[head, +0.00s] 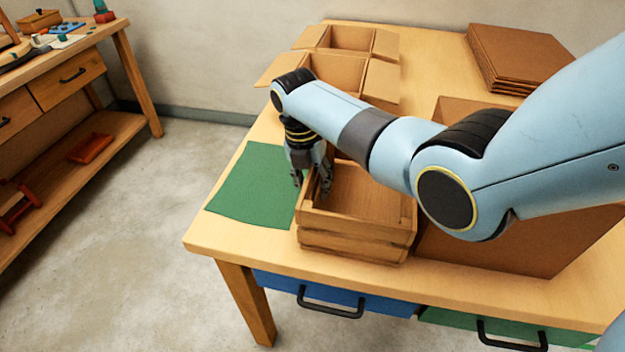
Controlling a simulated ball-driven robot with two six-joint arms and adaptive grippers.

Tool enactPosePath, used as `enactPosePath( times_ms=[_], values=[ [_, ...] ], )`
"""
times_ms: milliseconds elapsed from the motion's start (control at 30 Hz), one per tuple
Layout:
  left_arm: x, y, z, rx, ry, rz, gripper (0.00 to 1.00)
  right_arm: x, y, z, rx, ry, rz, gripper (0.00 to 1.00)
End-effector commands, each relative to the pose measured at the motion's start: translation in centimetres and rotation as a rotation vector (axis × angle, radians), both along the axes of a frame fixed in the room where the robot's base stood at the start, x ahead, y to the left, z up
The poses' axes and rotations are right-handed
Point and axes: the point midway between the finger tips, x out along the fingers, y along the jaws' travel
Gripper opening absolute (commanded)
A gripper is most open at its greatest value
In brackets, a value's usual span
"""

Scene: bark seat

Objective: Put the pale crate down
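The pale crate (357,238) is a slatted wooden box on the workbench, near its front edge and just right of the green mat (248,190). It looks upright and empty, as far as its inside shows. My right gripper (312,188) points down at the crate's left wall, one finger outside over the mat and one inside. The fingers are apart, with the wall between them; no firm grip shows. My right forearm hides the crate's back right part. My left gripper is not in view.
Open cardboard boxes (338,75) stand at the back of the workbench (228,238), and flat brown sheets (515,55) are stacked at back right. A large cardboard box (480,258) is close right of the crate. The mat is clear.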

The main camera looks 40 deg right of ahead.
Motion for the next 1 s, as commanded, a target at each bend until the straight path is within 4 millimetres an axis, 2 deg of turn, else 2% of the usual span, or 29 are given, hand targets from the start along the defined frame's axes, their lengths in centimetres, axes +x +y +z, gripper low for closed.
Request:
enactPosePath(
  times_ms=[167, 500, 600, 800, 1000],
  values=[
    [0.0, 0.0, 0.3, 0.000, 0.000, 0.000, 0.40, 0.2, 0.1, 1.7, 0.000, -0.003, 0.000, 0.34],
    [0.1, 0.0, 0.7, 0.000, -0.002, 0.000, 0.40, 1.1, 0.8, 9.0, 0.000, -0.004, 0.000, 0.34],
    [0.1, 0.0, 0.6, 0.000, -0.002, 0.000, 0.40, 1.2, 0.9, 10.5, -0.001, -0.003, 0.000, 0.34],
    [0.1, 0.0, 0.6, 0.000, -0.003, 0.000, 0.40, 1.3, 1.0, 12.0, 0.000, 0.000, 0.000, 0.34],
    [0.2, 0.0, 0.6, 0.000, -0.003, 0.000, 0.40, 1.3, 1.1, 12.1, 0.000, 0.000, 0.000, 0.34]
  ],
)
